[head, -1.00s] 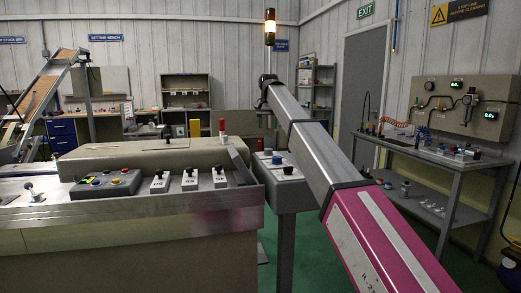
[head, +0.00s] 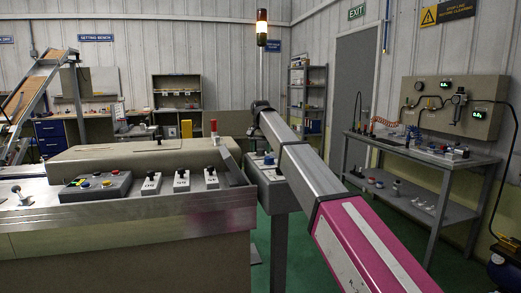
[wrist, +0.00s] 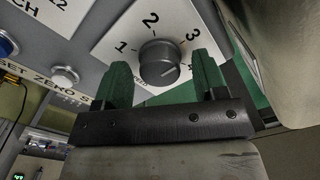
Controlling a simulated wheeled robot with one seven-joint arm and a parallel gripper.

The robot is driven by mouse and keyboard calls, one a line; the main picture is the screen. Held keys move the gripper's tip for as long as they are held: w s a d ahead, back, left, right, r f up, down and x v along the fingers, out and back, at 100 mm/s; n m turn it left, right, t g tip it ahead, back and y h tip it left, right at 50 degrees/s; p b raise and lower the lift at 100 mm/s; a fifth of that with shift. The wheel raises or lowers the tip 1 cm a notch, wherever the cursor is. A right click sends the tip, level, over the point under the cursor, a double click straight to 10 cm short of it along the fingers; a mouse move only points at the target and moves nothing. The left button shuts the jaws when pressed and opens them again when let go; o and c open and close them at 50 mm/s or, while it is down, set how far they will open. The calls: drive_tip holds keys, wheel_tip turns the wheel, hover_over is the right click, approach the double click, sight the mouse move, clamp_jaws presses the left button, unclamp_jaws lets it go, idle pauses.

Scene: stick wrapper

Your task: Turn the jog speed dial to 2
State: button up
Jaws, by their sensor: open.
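The jog speed dial (wrist: 160,62) is a round dark grey knob on a white plate (wrist: 112,42) with the numbers 1, 2 and 3 around it. A pale line shows on the lower right of the knob's face; which number it points to is hard to tell. My gripper (wrist: 162,66) is open, its two green fingers on either side of the knob in the wrist view. Whether they touch it I cannot tell. In the head view my arm's end is over the grey control box (head: 272,176), and my fingers are not clearly visible.
A blue button (wrist: 8,46) and a grey button (wrist: 65,76) sit left of the dial. In the head view a machine bench with switches (head: 182,180) stands left of the control box. A side table (head: 420,158) stands at the right, with green floor between.

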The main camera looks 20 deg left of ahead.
drive_tip(key=c, duration=0.9)
drive_tip(key=shift+n, duration=0.3)
drive_tip(key=n, duration=0.5)
drive_tip(key=shift+n, duration=0.3)
drive_tip(key=n, duration=0.5)
drive_tip(key=shift+n, duration=0.4)
drive_tip(key=o, duration=0.9)
